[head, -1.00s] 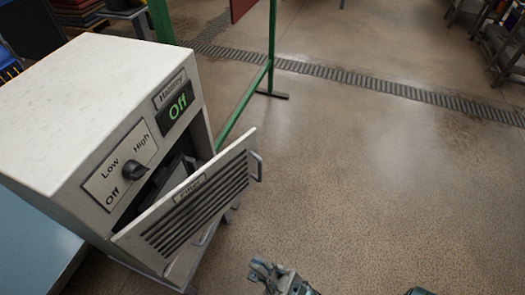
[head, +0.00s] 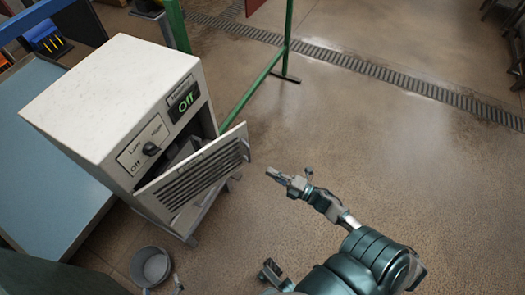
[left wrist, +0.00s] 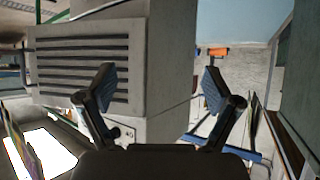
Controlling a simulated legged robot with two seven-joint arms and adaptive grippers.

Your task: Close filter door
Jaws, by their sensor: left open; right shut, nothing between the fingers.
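The filter door (head: 195,172) is a pale slatted panel on the front of the white machine (head: 110,85). It stands ajar, angled out from the body, with a dark opening behind its upper edge. Its handle (head: 247,150) is at the right end. My right gripper (head: 284,178) is shut and empty, to the right of the door and apart from it. My left gripper (head: 162,288) is mostly cut off at the bottom edge, below the machine. In the left wrist view its open fingers (left wrist: 158,88) face the machine, with the slatted door (left wrist: 85,65) to the left.
A grey round container (head: 152,263) stands on the floor near the machine's lower corner. A blue surface (head: 50,170) lies left of the machine. A green frame (head: 285,45) stands behind it. The floor to the right is clear up to the drain grating (head: 380,75).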

